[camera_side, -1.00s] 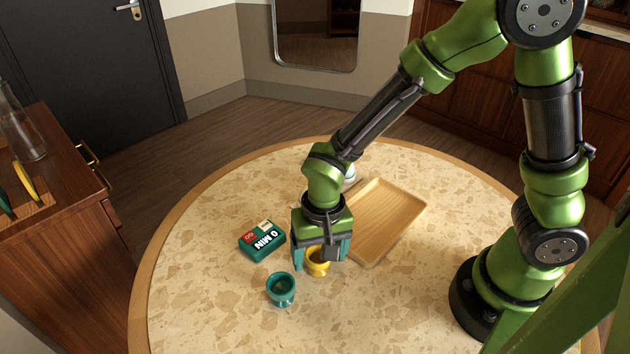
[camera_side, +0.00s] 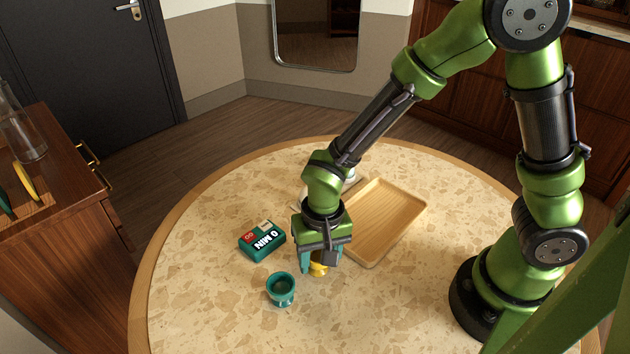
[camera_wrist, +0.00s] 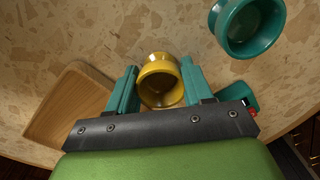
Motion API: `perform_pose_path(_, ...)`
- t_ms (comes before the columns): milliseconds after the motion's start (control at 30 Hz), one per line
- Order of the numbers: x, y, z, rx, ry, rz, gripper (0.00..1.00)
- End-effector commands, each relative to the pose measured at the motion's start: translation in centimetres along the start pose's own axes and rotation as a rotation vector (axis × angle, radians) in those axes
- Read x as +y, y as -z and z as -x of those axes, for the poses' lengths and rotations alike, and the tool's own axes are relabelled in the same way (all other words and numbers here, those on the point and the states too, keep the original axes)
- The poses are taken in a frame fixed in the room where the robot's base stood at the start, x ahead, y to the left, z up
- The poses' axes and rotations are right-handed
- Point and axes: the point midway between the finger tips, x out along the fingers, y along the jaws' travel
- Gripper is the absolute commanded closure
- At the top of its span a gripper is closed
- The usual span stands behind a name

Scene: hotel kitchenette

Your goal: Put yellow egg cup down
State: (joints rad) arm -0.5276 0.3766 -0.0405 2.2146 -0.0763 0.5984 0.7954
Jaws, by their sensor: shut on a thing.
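The yellow egg cup (camera_side: 318,269) is between the fingers of my gripper (camera_side: 320,262), which points down over the round table. In the wrist view the yellow egg cup (camera_wrist: 161,80) shows its open mouth, with a teal finger of my gripper (camera_wrist: 158,88) on each side. My gripper is shut on it. In the side view the fingers and wrist hide most of the cup, and I cannot tell whether its base touches the table.
A teal egg cup (camera_side: 281,290) stands close by at front left; it also shows in the wrist view (camera_wrist: 249,27). A teal box (camera_side: 262,241) lies to the left. A wooden tray (camera_side: 408,204) lies to the right. The front of the table is clear.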

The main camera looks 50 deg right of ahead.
Motion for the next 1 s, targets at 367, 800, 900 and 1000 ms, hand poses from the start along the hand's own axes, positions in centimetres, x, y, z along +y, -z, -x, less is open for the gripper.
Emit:
perform_pose_path(367,-0.4,0.1,6.6,0.004,0.007,0.0,0.8)
perform_pose_path(800,4.6,5.6,10.2,0.011,0.0,-0.199,0.8)
perform_pose_path(900,8.6,8.1,10.2,0.014,-0.006,-0.253,0.8)
perform_pose_path(1000,12.6,9.8,10.1,0.015,-0.013,-0.262,0.8)
